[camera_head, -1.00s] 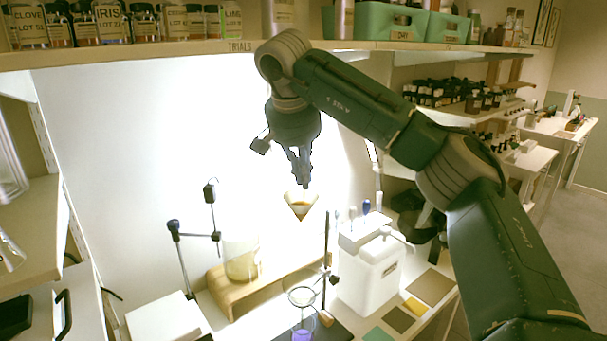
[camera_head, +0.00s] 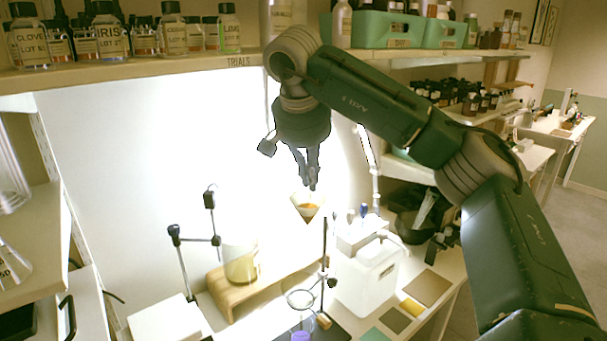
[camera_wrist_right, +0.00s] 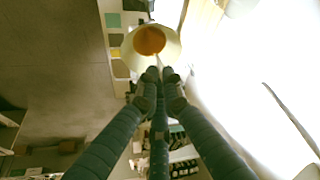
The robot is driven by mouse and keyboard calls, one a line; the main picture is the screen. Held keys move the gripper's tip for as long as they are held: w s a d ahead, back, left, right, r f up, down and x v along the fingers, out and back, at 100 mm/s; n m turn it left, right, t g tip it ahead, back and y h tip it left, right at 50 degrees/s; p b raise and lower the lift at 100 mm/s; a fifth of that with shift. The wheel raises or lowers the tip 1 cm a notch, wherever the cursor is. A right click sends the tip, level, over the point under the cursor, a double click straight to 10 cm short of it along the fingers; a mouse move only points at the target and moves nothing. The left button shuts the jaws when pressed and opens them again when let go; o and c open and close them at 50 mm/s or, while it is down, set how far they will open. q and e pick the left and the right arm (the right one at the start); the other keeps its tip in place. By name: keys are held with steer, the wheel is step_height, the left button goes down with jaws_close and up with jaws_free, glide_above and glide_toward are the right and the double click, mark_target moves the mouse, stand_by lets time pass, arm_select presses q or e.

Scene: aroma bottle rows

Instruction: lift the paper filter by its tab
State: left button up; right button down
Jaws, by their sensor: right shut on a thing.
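The paper filter (camera_head: 307,208) is a pale cone with orange-brown contents. It hangs in the air from my right gripper (camera_head: 312,186), point down. In the right wrist view the filter (camera_wrist_right: 150,45) shows as a pale round rim around an orange-brown middle, just beyond the fingertips (camera_wrist_right: 160,75). The fingers are closed together at the filter's near edge, where its tab is; the tab itself is small and hard to make out. An empty ring (camera_head: 300,299) on a stand is below the filter. My left gripper is not in view.
A wooden riser (camera_head: 232,292) carries a beaker (camera_head: 240,262) of yellowish liquid. A white box (camera_head: 368,280) stands to the right of the ring stand rod (camera_head: 324,255). The shelf edge (camera_head: 200,70) with bottles runs above. A jointed clamp stand (camera_head: 178,240) is at the left.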

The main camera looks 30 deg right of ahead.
steer(key=s+d+p, duration=0.1)
steer(key=s+p, duration=0.3)
steer(key=s, duration=0.8)
